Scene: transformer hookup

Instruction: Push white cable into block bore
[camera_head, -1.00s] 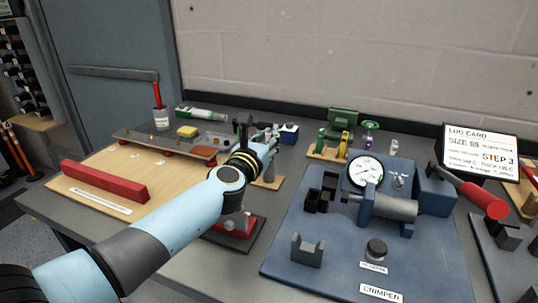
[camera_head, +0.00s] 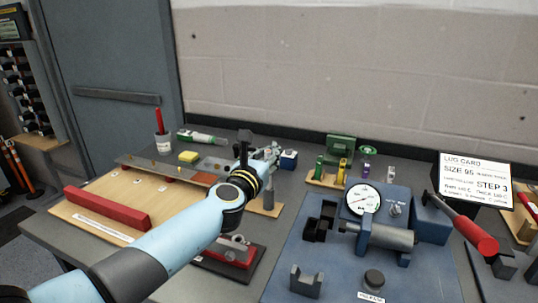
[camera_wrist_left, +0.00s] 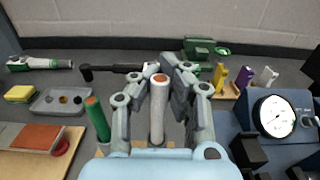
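A white cable (camera_wrist_left: 158,108) with a copper-coloured end stands upright in the left wrist view. My left gripper (camera_wrist_left: 163,72) is open, its two fingers on either side of the cable with small gaps showing. In the head view the left gripper (camera_head: 250,150) is above the back middle of the bench, and the arm hides most of the cable. A green cable (camera_wrist_left: 97,118) with a copper-coloured end stands to its left in the wrist view. I cannot tell which block has the bore. My right gripper is not in view.
A blue crimper (camera_head: 370,235) with a gauge (camera_head: 363,199) fills the right. A red bar (camera_head: 107,208) lies on the wooden board at left. A red fixture (camera_head: 228,252) is below my arm. A rack (camera_head: 325,181) of small coloured pieces stands behind the crimper.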

